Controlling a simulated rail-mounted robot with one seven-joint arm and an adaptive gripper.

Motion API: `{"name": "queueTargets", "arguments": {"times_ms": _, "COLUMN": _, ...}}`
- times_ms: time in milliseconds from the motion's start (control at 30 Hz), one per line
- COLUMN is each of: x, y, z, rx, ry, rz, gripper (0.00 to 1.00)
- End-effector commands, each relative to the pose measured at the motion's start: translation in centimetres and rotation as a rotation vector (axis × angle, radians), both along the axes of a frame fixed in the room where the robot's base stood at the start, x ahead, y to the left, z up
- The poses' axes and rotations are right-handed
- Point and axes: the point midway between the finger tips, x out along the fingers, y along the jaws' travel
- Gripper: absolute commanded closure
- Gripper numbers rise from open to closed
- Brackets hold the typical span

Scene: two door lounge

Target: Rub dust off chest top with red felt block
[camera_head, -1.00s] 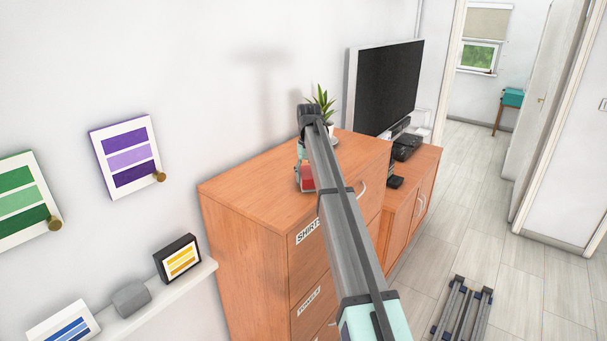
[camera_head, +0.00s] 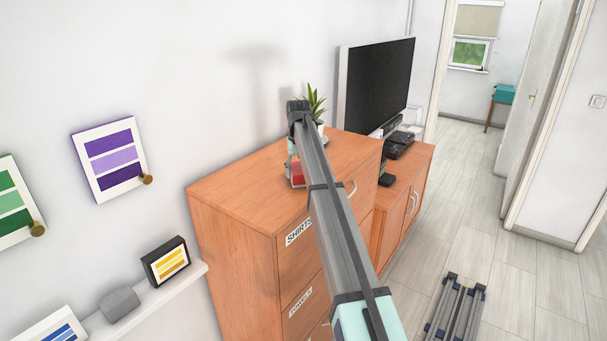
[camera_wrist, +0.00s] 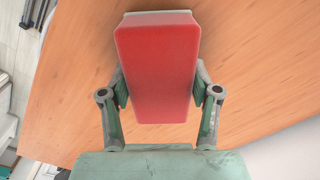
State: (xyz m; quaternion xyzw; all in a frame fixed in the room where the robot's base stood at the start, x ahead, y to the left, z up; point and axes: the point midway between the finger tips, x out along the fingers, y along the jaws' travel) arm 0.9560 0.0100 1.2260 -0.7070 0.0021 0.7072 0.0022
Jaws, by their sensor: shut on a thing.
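The chest (camera_head: 240,212) is an orange-brown wooden chest of drawers with a flat top, standing against the wall. Its wood-grained top also fills much of the wrist view (camera_wrist: 255,60). The red felt block (camera_wrist: 157,70) is held between the fingers of my gripper (camera_wrist: 160,92), which is shut on it. In the head view the red block (camera_head: 297,174) shows low at the chest top, partly hidden by my arm. I cannot tell whether it touches the surface. No dust is clearly visible on the bare parts of the top.
A potted plant (camera_head: 315,102) stands at the chest's far end. Beyond it, a television (camera_head: 378,85) stands on a lower cabinet (camera_head: 412,180). A wall shelf (camera_head: 150,303) holds small frames at left. A folded grey frame (camera_head: 456,312) lies on the floor at right.

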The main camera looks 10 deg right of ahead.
Motion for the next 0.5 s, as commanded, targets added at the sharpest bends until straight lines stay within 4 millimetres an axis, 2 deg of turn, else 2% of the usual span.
{"name": "queueTargets", "arguments": {"times_ms": 500, "x": 3.6, "y": 2.7, "z": 0.0, "rx": 0.001, "ry": -0.001, "rz": -0.006, "gripper": 0.71}}
